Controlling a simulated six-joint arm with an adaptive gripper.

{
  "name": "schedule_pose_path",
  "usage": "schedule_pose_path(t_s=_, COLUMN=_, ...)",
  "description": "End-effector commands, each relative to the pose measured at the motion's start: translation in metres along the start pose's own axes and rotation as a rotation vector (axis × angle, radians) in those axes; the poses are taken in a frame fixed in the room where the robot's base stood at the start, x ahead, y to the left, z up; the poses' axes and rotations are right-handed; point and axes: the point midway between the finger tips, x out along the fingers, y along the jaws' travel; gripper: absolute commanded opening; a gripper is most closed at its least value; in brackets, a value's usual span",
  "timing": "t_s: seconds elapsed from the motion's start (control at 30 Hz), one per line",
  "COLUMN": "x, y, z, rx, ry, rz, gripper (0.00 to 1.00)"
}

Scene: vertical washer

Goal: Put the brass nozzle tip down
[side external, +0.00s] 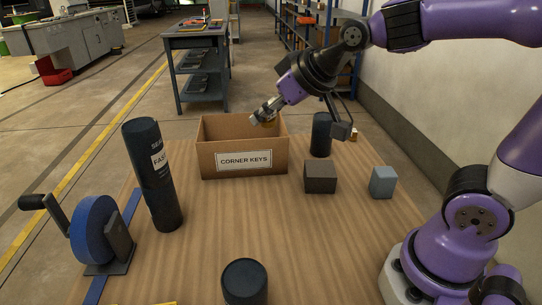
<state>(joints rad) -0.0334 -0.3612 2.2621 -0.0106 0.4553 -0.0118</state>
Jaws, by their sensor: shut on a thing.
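My gripper (264,117) is above the back right part of an open cardboard box (219,163) labelled "CORNER KEYS". It is shut on a small brass-coloured piece, the brass nozzle tip (270,124), which shows only in part below the fingers. The nozzle tip is near the level of the box's rim. Whether it touches anything inside the box cannot be told, because the front wall hides the box floor.
A dark block (320,177), grey-blue block (383,182) and black cylinder (320,134) are right of the box. Another black cylinder (245,282) stands in front. The table's middle (255,220) is clear.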

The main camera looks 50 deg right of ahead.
Motion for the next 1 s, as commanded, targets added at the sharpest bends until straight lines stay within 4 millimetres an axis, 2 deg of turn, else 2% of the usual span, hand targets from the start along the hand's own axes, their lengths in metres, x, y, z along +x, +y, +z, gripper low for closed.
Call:
schedule_pose_path(t_s=0.07, x=-0.006, y=0.007, z=0.0, rx=0.02, ry=0.001, rz=0.017, gripper=0.0)
schedule_pose_path(t_s=0.17, x=0.004, y=-0.005, z=0.001, rx=-0.012, ry=-0.006, rz=-0.012, gripper=0.0)
schedule_pose_path(t_s=0.27, x=0.029, y=-0.037, z=0.005, rx=-0.097, ry=-0.012, rz=-0.089, gripper=0.0)
schedule_pose_path(t_s=0.4, x=0.064, y=-0.093, z=0.02, rx=-0.229, ry=-0.012, rz=-0.217, gripper=0.0)
schedule_pose_path(t_s=0.5, x=0.08, y=-0.127, z=0.035, rx=-0.301, ry=-0.008, rz=-0.294, gripper=0.0)
schedule_pose_path(t_s=0.6, x=0.09, y=-0.151, z=0.047, rx=-0.347, ry=-0.005, rz=-0.348, gripper=0.0)
schedule_pose_path(t_s=0.73, x=0.095, y=-0.166, z=0.055, rx=-0.375, ry=0.0, rz=-0.38, gripper=0.0)
schedule_pose_path(t_s=1.0, x=0.096, y=-0.167, z=0.055, rx=-0.377, ry=0.002, rz=-0.384, gripper=0.0)
